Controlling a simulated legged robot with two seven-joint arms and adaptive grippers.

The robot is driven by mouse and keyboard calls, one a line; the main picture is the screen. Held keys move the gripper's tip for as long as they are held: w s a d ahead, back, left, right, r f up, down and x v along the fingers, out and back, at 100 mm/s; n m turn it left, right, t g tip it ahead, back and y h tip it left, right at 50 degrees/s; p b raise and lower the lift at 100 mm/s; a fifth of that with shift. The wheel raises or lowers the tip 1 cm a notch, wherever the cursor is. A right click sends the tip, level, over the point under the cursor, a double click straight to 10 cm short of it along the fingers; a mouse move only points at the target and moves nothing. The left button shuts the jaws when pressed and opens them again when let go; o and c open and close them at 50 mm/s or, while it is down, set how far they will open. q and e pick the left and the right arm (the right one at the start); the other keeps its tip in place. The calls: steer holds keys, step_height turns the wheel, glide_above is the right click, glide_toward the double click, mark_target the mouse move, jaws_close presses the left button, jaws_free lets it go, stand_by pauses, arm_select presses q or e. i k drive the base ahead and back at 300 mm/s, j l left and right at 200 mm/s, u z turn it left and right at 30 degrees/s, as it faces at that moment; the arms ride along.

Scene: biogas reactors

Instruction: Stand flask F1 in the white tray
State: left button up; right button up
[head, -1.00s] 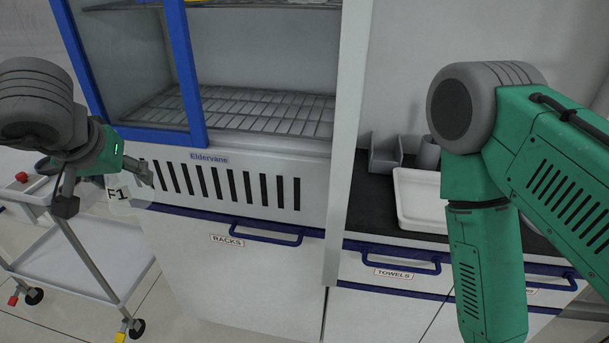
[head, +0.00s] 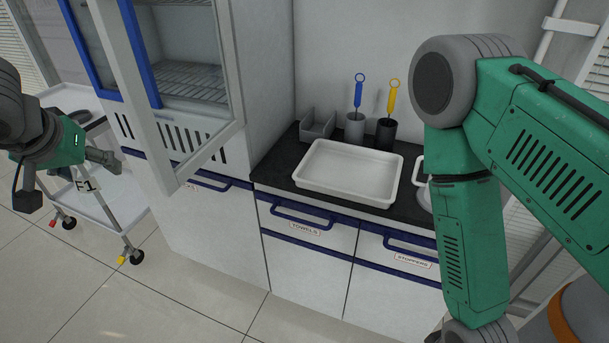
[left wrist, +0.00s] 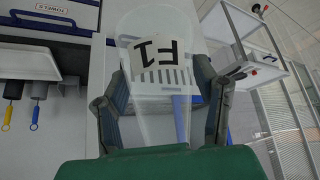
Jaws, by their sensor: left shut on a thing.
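Flask F1 (head: 87,185) is a clear vessel with a white F1 label. In the head view it hangs at the far left, and its clear body is hard to make out. My left gripper (head: 66,180) is shut on it, with a finger on either side. The left wrist view shows flask F1 (left wrist: 155,50) between the fingers of my left gripper (left wrist: 160,88). The white tray (head: 340,193) lies on the black counter, right of the flask and well apart from it. It looks empty. My right arm shows at the right, but its gripper is out of view.
A cabinet (head: 190,95) with an open framed door (head: 165,140) stands between the flask and the tray. A grey bin (head: 317,125) and two cups with brushes (head: 375,125) stand behind the tray. A white trolley (head: 115,205) is at left. My right arm partly hides the counter's right end.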

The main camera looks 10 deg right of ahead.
mark_target(330, 169)
steer(key=k+l+z, duration=0.35)
steer(key=i+j+z, duration=0.1)
steer(key=z, duration=0.3)
steer(key=j+z, duration=0.25)
steer(key=z, duration=0.2)
steer(key=j+z, duration=0.2)
steer(key=z, duration=0.2)
steer(key=i+j, duration=0.2)
steer(key=i, duration=0.15)
steer(key=i+j, duration=0.2)
steer(key=i, duration=0.15)
